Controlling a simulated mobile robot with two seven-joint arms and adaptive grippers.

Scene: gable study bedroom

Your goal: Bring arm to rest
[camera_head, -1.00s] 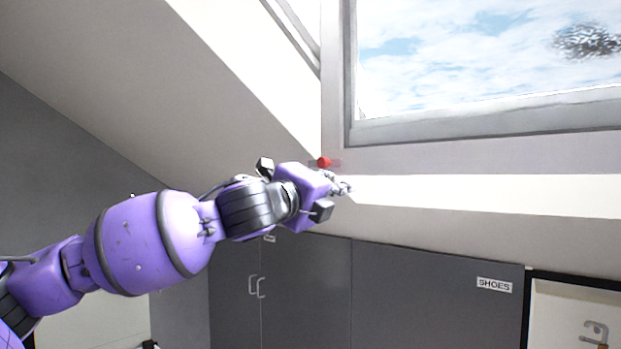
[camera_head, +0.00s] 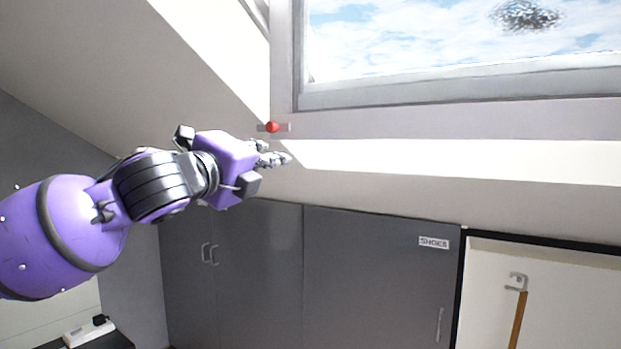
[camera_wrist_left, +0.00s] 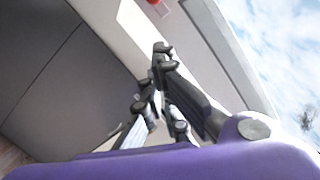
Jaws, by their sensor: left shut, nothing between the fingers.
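My left arm comes in from the left in the head view, purple with dark joints. Its gripper (camera_head: 282,159) is shut and empty, held in the air in front of the sloped wall, below the window. The left wrist view shows its fingers (camera_wrist_left: 158,80) close together with nothing between them. A red knob (camera_head: 272,127) on a small light plate sits on the wall just above the fingertips in the picture. It also shows at the top of the left wrist view (camera_wrist_left: 153,2). The fingers appear apart from it. My right gripper is not in view.
A skylight window (camera_head: 430,85) is at the upper right. Dark grey cupboards (camera_head: 260,265), one labelled SHOES, stand low along the wall. At the right a hook (camera_head: 517,281) holds a wooden-coloured strip or handle. A white object (camera_head: 88,332) lies on a dark surface at lower left.

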